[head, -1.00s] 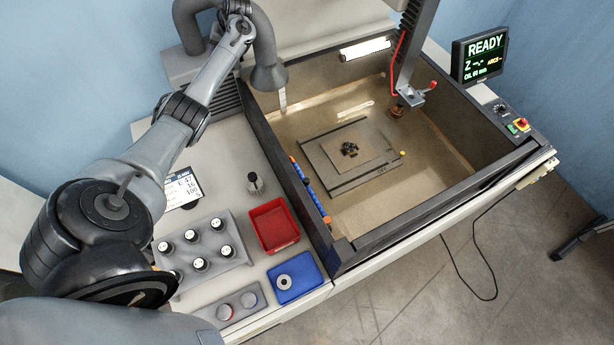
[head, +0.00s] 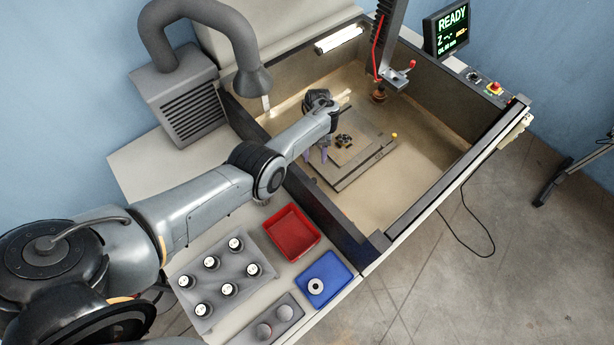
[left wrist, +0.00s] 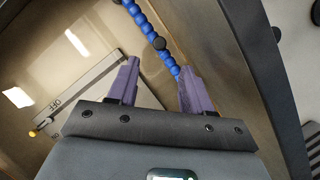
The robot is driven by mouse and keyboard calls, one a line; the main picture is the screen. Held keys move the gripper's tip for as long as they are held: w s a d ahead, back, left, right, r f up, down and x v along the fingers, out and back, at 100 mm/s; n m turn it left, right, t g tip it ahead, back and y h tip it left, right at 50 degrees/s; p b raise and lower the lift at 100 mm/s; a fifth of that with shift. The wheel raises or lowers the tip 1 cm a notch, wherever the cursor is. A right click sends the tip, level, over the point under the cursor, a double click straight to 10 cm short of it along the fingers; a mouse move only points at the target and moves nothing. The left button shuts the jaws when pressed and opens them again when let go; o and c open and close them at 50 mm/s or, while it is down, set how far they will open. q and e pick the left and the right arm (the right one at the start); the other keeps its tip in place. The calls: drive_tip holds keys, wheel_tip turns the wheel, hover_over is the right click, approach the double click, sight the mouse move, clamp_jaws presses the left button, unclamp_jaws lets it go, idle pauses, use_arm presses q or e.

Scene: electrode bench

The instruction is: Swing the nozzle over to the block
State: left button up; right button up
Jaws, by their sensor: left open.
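The nozzle's blue segmented hose (left wrist: 143,24) runs down from the top of the left wrist view to beside my right-hand finger. Its outlet tip is not seen there, and in the head view my arm hides the hose. My left gripper (head: 316,155) is inside the tank with its purple fingers pointing down, left of the block. In the left wrist view its fingers (left wrist: 158,66) are apart, with the hose's lower end close to one finger; I cannot tell whether they touch. The block (head: 357,149), with a dark pattern on top, lies on the flat plate (head: 381,154). My right gripper is not in view.
The tank's dark front wall (head: 335,214) stands under my left forearm. A machine head (head: 379,92) hangs over the tank's back right. A grey extraction hood (head: 252,82) is at the back left.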

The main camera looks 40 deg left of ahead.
sight(314, 179)
use_arm(q)
drive_tip(key=b+x, duration=0.4)
drive_tip(key=x, duration=0.4)
drive_tip(key=shift+w+f, duration=0.1)
drive_tip(key=shift+s+d+f+b, duration=0.25)
drive_tip(key=shift+f+b, duration=0.05)
drive_tip(key=shift+f, duration=0.3)
drive_tip(key=shift+c, duration=0.3)
clamp_jaws()
